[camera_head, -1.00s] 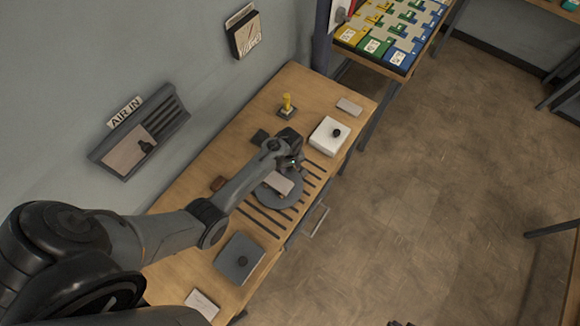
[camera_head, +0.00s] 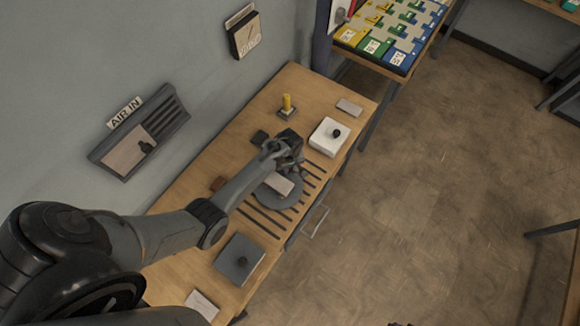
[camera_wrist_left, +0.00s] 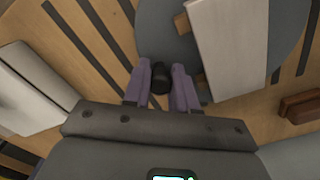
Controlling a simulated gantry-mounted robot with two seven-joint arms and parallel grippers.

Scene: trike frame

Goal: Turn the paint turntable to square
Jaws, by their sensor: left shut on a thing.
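The paint turntable is a round grey disc (camera_head: 274,203) set in the wooden bench; its near part shows in the head view and it fills the top of the left wrist view (camera_wrist_left: 165,38). A pale rectangular block (camera_head: 279,184) lies on it, also seen in the left wrist view (camera_wrist_left: 228,42). My left gripper (camera_head: 296,164) is at the disc's far edge. In the left wrist view its purple fingers (camera_wrist_left: 162,84) are shut around a black knob (camera_wrist_left: 160,76) at the disc's rim. The arm hides part of the disc. My right gripper is not in view.
A yellow peg (camera_head: 287,102) stands on the far bench. A brown block (camera_head: 218,184) lies left of my forearm. Dark slots flank the disc.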

